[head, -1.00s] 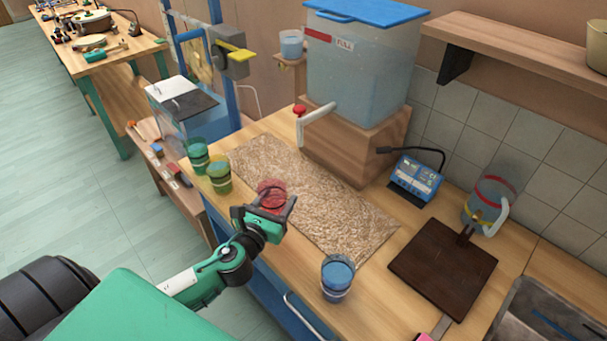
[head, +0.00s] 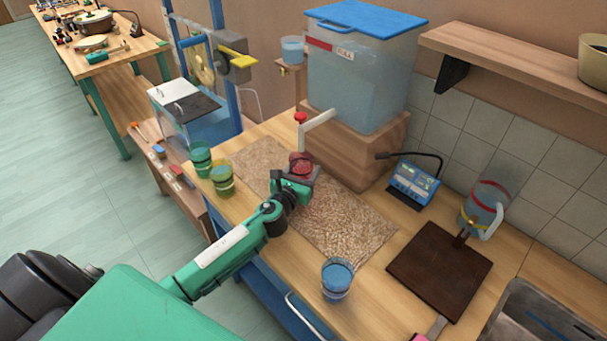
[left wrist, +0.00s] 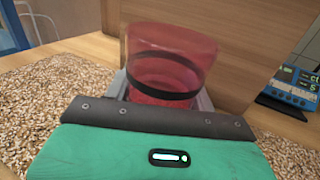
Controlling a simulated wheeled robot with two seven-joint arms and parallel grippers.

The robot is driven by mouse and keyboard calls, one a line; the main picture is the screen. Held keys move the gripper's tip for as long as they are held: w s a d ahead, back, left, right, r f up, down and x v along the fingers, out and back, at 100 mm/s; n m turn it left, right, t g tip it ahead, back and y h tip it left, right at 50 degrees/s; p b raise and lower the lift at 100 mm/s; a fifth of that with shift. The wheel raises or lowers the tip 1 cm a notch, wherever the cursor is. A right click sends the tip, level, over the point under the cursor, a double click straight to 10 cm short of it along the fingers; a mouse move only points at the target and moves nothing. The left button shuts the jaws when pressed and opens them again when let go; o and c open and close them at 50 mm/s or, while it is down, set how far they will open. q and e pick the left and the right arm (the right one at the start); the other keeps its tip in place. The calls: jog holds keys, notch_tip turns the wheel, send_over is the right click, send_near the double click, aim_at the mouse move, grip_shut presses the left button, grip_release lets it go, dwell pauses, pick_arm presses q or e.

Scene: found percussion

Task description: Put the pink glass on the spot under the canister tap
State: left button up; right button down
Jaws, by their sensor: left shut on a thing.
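The pink glass (head: 301,163) is see-through red-pink with a dark band; it also shows upright in the left wrist view (left wrist: 168,62). My left gripper (head: 298,178) is shut on it, above or at the speckled mat; I cannot tell whether its base touches. The canister (head: 362,75) is clear with a blue lid and stands on a wooden block (head: 350,148). Its white tap (head: 318,123) with a red knob sticks out toward the mat, and the glass is close to below the tap's outlet. The spot itself cannot be made out. My right gripper is out of view.
The speckled mat (head: 345,225) covers the counter middle. A blue meter (head: 413,185), dark board (head: 440,268) and jug (head: 484,208) are on the right.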

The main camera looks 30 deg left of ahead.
pick_arm(q)
jog(key=shift+f, duration=0.95)
jog(key=shift+f, duration=0.1)
jog(key=o, duration=1.2)
jog(key=shift+o, duration=0.2)
